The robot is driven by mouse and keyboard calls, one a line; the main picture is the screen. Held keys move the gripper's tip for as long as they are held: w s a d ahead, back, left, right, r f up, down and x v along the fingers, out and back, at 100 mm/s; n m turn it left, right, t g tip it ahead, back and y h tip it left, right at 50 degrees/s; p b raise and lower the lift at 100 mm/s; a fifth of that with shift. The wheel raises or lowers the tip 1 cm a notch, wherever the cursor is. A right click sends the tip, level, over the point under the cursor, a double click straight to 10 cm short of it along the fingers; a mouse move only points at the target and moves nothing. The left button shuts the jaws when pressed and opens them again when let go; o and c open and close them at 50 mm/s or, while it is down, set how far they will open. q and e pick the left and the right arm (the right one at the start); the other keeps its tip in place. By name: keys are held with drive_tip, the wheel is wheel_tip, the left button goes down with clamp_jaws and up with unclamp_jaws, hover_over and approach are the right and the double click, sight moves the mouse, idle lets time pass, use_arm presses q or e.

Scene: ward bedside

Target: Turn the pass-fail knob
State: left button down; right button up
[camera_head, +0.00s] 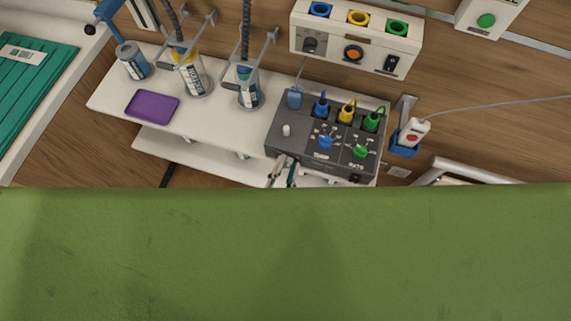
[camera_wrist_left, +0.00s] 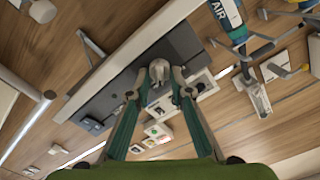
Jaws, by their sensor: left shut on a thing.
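The dark grey tester box (camera_head: 308,160) stands at the right end of the white shelf in the head view. A blue knob (camera_head: 325,142), a green knob (camera_head: 360,151) and a small white knob (camera_head: 286,130) show on its top. My left gripper (camera_head: 281,164) is at the box's front left edge. In the left wrist view its two fingers (camera_wrist_left: 160,88) are shut on a pale grey knob (camera_wrist_left: 159,69), one on each side. This looks like the pass-fail knob, but its label cannot be read. My right gripper is not in view.
Blue, yellow and green plugs stand along the box's back. On the white shelf (camera_head: 108,100) are a purple tray (camera_head: 152,106) and bottles in clamps. A wall unit (camera_head: 375,55) is behind the box. A green surface hides the lower half of the head view.

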use_arm(q)
drive_tip(key=shift+m, duration=1)
drive_tip(key=shift+d, duration=0.1)
drive_tip(key=c, duration=1.8)
unclamp_jaws()
drive_tip(key=v, duration=1.2)
